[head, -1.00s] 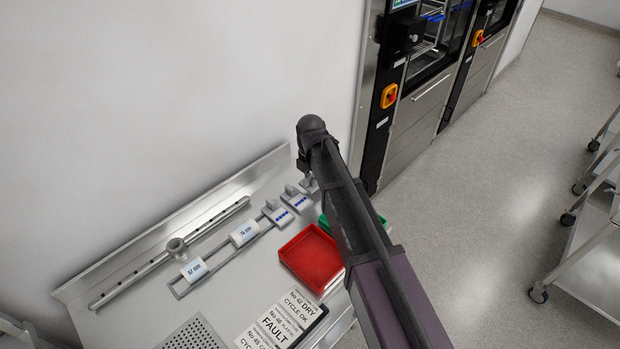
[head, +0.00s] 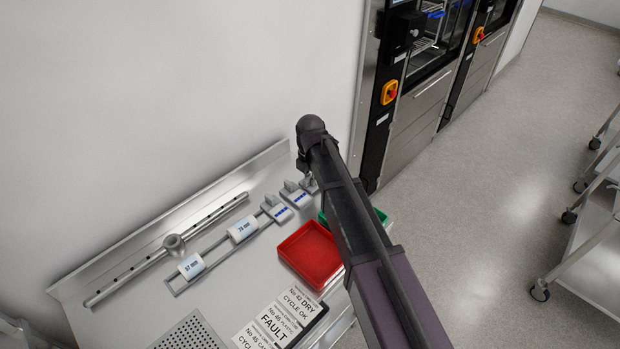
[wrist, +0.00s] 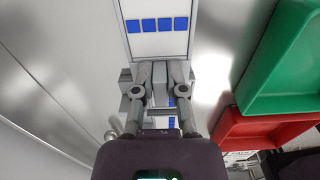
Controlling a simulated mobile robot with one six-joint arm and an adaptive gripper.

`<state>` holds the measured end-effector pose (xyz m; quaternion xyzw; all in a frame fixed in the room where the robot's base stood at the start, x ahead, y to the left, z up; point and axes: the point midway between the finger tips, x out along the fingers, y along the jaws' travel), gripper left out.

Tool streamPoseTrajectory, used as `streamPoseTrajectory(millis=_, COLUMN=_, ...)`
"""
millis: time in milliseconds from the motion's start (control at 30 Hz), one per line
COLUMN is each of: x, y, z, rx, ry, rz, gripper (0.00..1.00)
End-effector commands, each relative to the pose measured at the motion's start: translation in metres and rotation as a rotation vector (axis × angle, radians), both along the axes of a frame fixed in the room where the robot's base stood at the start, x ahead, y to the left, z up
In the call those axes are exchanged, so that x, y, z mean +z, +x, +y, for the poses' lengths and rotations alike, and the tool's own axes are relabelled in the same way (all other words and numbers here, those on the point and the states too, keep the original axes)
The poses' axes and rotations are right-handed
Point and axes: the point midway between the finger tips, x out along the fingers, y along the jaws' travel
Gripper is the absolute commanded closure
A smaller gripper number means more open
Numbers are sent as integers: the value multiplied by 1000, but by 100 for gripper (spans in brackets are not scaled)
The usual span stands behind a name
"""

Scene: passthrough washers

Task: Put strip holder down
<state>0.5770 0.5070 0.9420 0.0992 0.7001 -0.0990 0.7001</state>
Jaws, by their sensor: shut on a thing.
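My gripper (wrist: 158,73) is shut on the grey upright tab of a strip holder (wrist: 157,43), seen in the wrist view. The holder has a pale plate with a row of several blue squares. I cannot tell whether its underside touches the bench. In the head view my arm hides most of the gripper, and only a small part of a holder (head: 309,185) shows beside it. Two similar holders stand on the bench (head: 227,285), one nearer me (head: 277,212) and one closer to the arm (head: 297,195).
A red tray (head: 311,256) and a green tray (head: 381,216) lie right of the holders. A perforated tube (head: 215,211) lies by the raised back edge. Label cards (head: 272,323) lie in front.

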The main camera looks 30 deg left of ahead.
Motion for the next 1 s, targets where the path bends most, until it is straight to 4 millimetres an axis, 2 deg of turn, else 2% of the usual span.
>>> streamPoseTrajectory(millis=733, x=-11, y=0, z=0, rx=1, ry=0, rz=0, gripper=100)
streamPoseTrajectory(millis=767, x=-11, y=0, z=0, rx=1, ry=0, rz=0, gripper=81)
streamPoseTrajectory(millis=800, x=-10, y=0, z=0, rx=1, ry=0, rz=0, gripper=69)
streamPoseTrajectory(millis=900, x=-10, y=0, z=0, rx=1, ry=0, rz=0, gripper=44)
streamPoseTrajectory(millis=1000, x=-10, y=0, z=0, rx=1, ry=0, rz=0, gripper=44)
